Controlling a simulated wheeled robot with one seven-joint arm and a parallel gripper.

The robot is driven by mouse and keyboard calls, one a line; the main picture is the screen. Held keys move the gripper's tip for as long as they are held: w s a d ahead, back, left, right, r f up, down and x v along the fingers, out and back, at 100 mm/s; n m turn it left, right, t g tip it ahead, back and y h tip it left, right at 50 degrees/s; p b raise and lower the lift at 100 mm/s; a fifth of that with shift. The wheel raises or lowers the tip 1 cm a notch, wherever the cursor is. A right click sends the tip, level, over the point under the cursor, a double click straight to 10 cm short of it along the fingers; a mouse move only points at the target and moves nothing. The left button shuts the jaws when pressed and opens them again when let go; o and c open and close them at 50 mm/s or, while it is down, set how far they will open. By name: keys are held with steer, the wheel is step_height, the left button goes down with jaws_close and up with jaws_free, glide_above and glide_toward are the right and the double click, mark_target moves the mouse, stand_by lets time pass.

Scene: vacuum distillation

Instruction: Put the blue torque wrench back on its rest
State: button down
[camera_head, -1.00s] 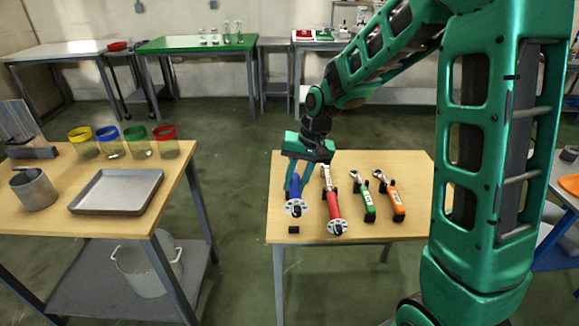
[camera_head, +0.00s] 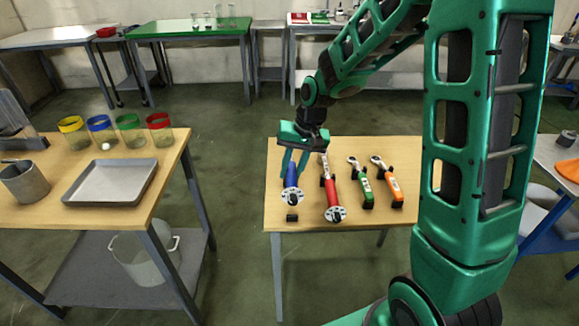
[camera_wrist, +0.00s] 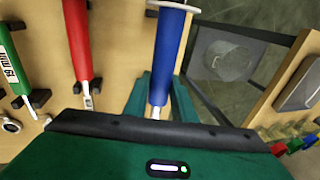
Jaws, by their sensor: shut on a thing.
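The blue torque wrench (camera_head: 291,178) is between the fingers of my gripper (camera_head: 292,168), which is shut on its handle over the left side of the wooden table. In the wrist view the blue handle (camera_wrist: 170,50) runs up from between the green fingers, its round end plate at the top edge. A small black rest block (camera_head: 292,218) stands on the table in front of the wrench's round end, apart from it in the picture. Whether the wrench touches the table is hard to tell. Any rear rest is hidden by my gripper.
A red wrench (camera_head: 331,190) lies on black rests close to the right of the blue one. A green wrench (camera_head: 364,185) and an orange wrench (camera_head: 391,184) lie farther right. A left bench holds a metal tray (camera_head: 110,182) and several colour-rimmed jars. A floor gap separates the tables.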

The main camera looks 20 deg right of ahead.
steer(key=shift+f, duration=3.45)
steer(key=c, duration=1.4)
jaws_free()
steer(key=shift+s, duration=0.1)
steer(key=shift+f, duration=0.1)
steer(key=v, duration=1.1)
steer(key=s+d+r+m+h, duration=0.15)
steer(key=s+d+r, duration=0.35)
steer(key=s+d, duration=0.75)
steer(key=shift+m+g+h, duration=0.35)
steer(key=shift+m+g, duration=0.2)
steer(key=shift+g, duration=0.25)
steer(key=s+d, duration=0.1)
steer(key=s, duration=0.4)
steer(key=s+d+r, duration=0.1)
steer(key=s, duration=1.1)
steer(key=shift+s+d+r, duration=0.1)
steer(key=shift+d+r, duration=0.1)
steer(key=shift+d, duration=0.2)
